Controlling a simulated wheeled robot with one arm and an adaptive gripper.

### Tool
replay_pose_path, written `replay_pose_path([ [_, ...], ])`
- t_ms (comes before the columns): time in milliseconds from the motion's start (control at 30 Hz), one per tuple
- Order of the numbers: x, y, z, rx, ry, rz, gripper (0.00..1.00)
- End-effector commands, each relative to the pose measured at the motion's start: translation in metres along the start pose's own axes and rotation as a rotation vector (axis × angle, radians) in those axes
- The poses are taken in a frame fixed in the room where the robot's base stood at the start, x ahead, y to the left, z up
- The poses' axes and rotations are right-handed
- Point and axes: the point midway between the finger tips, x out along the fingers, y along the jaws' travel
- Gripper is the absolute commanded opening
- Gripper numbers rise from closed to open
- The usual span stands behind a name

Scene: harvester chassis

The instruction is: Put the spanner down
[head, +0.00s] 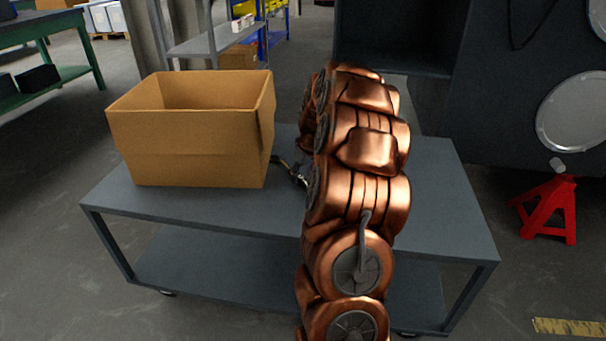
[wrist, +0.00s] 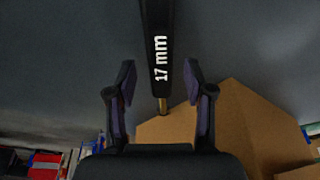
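The spanner (wrist: 160,45) shows in the wrist view as a dark handle marked "17 mm", with a small brass-coloured end. It runs between the two fingers of my gripper (wrist: 159,82). The fingers are open, with a visible gap on each side of the handle. In the head view my copper-coloured arm hides most of the gripper and spanner. A small dark and metallic bit (head: 295,173) shows at the arm's left edge, low over the table; I cannot tell which part it is. The spanner seems to lie at the grey table top (head: 220,207), but contact is not clear.
An open cardboard box (head: 195,150) stands on the table's left side, close to the gripper; it also shows in the wrist view (wrist: 245,125). The table's right part is clear. A red jack stand (head: 550,210) stands on the floor at right.

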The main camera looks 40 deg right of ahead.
Motion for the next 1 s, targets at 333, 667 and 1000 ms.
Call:
replay_pose_path([
  [333,-0.004,0.000,-0.001,0.000,0.001,0.001,0.53],
  [667,-0.046,0.000,-0.002,-0.001,0.003,0.002,0.53],
  [1000,-0.109,0.000,-0.002,-0.001,0.004,0.002,0.53],
])
